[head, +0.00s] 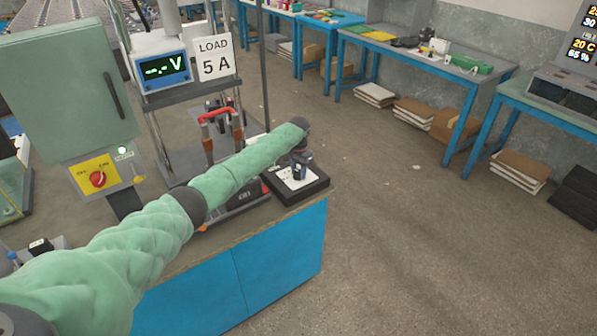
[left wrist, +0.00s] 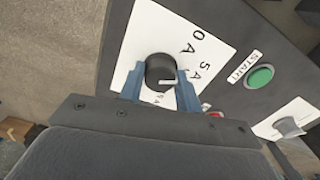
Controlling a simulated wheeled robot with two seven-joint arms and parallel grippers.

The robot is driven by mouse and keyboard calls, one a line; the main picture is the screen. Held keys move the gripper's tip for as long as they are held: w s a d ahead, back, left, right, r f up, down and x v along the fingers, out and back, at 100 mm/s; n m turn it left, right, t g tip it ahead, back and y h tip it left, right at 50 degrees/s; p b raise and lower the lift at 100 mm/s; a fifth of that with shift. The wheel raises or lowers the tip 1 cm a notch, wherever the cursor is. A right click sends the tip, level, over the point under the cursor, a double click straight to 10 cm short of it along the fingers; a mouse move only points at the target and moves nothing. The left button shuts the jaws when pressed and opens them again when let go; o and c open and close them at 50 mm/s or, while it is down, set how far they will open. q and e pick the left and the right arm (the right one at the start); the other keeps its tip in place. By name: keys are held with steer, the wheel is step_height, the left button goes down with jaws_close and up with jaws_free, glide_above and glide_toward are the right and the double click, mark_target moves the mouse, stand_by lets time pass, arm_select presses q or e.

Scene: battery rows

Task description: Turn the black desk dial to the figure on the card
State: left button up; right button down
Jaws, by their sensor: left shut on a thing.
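The card (head: 215,58) stands upright at the upper middle of the head view and reads "LOAD 5 A". The black dial (left wrist: 159,70) sits on a white scale plate (left wrist: 198,20) in the left wrist view. A "5 A" label shows right of the dial, and another label ending in "0 A" shows above it. A short white mark on the dial points right; the figure it meets is unclear. My left gripper (left wrist: 161,88) is shut around the dial, one finger on each side. In the head view my left gripper (head: 299,166) is over the dial's black box (head: 316,186). My right gripper is not in view.
A green START button (left wrist: 260,77) and a grey knob (left wrist: 288,126) are beside the dial. A meter (head: 165,70) shows "-.- V". A red-handled switch (head: 214,114) stands behind my left arm. A red rotary switch (head: 98,179) is on the left cabinet. Open floor lies to the right.

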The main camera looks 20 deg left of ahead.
mark_target(298, 171)
arm_select(q)
steer(key=o, duration=1)
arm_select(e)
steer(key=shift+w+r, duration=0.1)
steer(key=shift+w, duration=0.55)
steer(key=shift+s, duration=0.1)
arm_select(q)
steer(key=shift+r, duration=0.3)
steer(key=shift+r+b, duration=0.35)
steer(key=shift+r, duration=0.05)
steer(key=shift+r+b, duration=0.85)
steer(key=shift+r, duration=2.4)
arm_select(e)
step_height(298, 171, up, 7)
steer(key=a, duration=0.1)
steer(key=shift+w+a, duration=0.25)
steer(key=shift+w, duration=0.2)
